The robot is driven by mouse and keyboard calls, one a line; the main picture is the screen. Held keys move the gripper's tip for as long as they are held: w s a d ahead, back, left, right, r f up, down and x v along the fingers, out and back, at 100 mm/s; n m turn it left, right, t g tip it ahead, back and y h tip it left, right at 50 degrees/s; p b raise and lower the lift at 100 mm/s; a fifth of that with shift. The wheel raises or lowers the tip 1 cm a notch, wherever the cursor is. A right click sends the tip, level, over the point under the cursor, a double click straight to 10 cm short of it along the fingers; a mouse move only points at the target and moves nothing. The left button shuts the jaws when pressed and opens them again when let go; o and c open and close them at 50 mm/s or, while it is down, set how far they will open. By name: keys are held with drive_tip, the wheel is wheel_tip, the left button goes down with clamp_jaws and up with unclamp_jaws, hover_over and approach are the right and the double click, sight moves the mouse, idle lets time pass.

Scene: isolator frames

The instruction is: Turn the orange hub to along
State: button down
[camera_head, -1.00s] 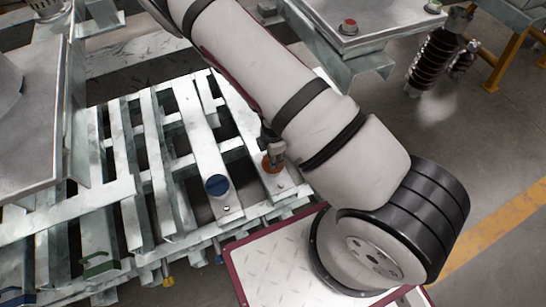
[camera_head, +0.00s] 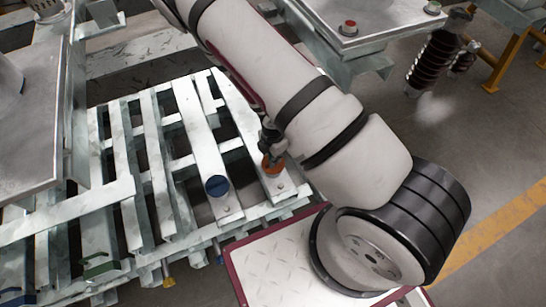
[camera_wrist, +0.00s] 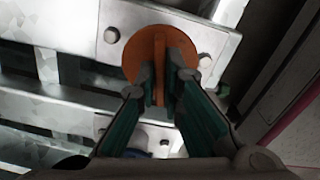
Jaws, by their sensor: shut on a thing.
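The orange hub (camera_head: 271,166) sits on a pale metal bar of the frame, near the bar's front end. In the wrist view the hub (camera_wrist: 131,62) is a round orange disc with a raised rib (camera_wrist: 159,65) across it, running roughly up and down in the picture. My gripper (camera_wrist: 168,88) is shut on this rib, one finger on each side. In the head view my gripper (camera_head: 270,146) comes down onto the hub from above, and my arm hides part of the area to its right.
A blue round hub (camera_head: 216,186) is on the neighbouring bar to the left. Bolt heads (camera_wrist: 111,34) stand close beside the orange hub. A red button (camera_head: 349,26) is on a metal box at the upper right. Slatted metal frames fill the left.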

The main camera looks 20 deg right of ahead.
drive_tip(key=n, duration=0.3)
drive_tip(key=shift+n, duration=0.4)
drive_tip(key=n+b, duration=0.1)
drive_tip(key=n, duration=0.2)
drive_tip(key=shift+f+n, duration=0.1)
drive_tip(key=shift+n, duration=0.2)
drive_tip(key=n+b, duration=0.1)
drive_tip(key=n, duration=0.2)
drive_tip(key=shift+n+b, duration=0.3)
drive_tip(key=shift+b, duration=0.1)
drive_tip(key=shift+n+b, duration=0.95)
drive_tip(key=shift+n, duration=0.95)
drive_tip(key=c, duration=1.7)
unclamp_jaws()
